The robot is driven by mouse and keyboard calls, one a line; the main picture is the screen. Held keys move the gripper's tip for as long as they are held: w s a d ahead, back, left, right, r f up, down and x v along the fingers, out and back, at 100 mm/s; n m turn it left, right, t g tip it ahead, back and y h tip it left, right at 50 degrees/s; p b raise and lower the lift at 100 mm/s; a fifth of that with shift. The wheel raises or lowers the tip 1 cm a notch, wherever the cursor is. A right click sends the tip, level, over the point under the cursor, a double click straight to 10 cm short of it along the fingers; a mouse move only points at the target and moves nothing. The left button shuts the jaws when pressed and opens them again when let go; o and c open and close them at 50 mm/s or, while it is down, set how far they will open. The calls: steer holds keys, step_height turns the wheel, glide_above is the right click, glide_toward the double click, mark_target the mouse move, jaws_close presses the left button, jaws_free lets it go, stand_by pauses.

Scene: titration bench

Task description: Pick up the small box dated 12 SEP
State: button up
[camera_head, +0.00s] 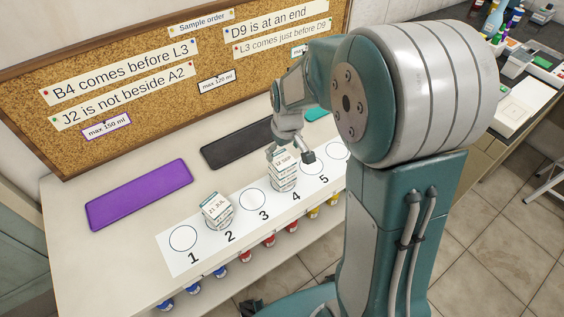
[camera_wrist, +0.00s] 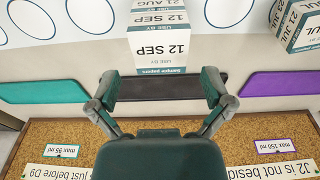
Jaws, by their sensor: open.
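The small box dated 12 SEP (camera_head: 283,163) is white with printed labels. It tops a stack of boxes on the circle marked 4. In the wrist view the 12 SEP box (camera_wrist: 160,46) is centred just beyond the fingertips, and a 21 AUG label shows at the frame's top edge. My gripper (camera_head: 291,152) is close to the top of this stack, with one dark fingertip at the right of the box. In the wrist view my gripper (camera_wrist: 160,87) has its fingers spread wide with nothing between them. The head view partly hides the box behind the gripper.
Another stack with a 21 JUL box (camera_head: 216,208) stands on circle 2. Circles 1, 3 and 5 look empty on the white strip (camera_head: 176,262). A purple mat (camera_head: 139,194) and a black mat (camera_head: 236,144) lie behind. The cork board (camera_head: 200,125) stands at the back.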

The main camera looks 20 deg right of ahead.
mark_target(282, 159)
steer(key=f, duration=0.5)
steer(key=shift+w+a, duration=0.15)
steer(key=shift+w, duration=0.25)
steer(key=c, duration=0.9)
steer(key=shift+r, duration=0.15)
